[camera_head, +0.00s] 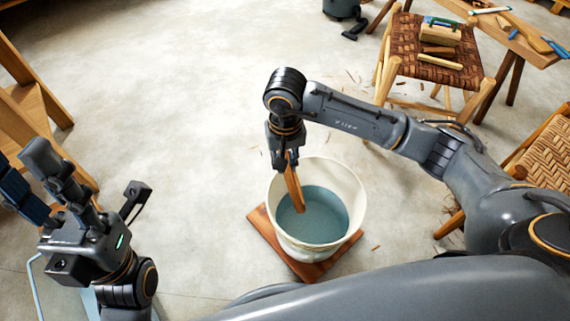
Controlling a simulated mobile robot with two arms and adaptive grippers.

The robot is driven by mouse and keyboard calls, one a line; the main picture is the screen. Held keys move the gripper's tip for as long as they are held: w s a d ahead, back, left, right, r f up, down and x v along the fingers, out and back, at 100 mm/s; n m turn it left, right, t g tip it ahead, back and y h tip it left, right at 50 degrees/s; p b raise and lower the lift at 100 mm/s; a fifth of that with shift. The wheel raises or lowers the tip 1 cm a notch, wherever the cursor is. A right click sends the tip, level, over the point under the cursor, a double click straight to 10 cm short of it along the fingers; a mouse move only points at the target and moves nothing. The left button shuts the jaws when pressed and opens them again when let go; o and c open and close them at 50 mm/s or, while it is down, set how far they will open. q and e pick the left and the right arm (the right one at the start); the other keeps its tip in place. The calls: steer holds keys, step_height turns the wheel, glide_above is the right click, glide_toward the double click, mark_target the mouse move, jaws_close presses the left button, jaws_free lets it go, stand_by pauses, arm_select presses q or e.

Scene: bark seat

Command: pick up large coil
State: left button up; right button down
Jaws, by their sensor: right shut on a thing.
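My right gripper (286,160) points down above the left part of a white bucket. It is shut on a narrow orange-brown piece (294,190), which looks like the bark coil seen edge-on. The piece hangs over the bucket's mouth, and its lower end is in front of the water. I cannot tell whether it touches the water. My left gripper (90,180) is at the lower left with its fingers spread apart and nothing between them. No other coil is clearly visible.
The bucket (349,181) holds blue-grey water and stands on a brown wooden board (262,229). A workbench (500,22) is at the upper right, a woven chair (548,160) at right. Floor at upper left is clear.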

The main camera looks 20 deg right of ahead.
steer(key=shift+r+p, duration=0.9)
steer(key=shift+r, duration=0.25)
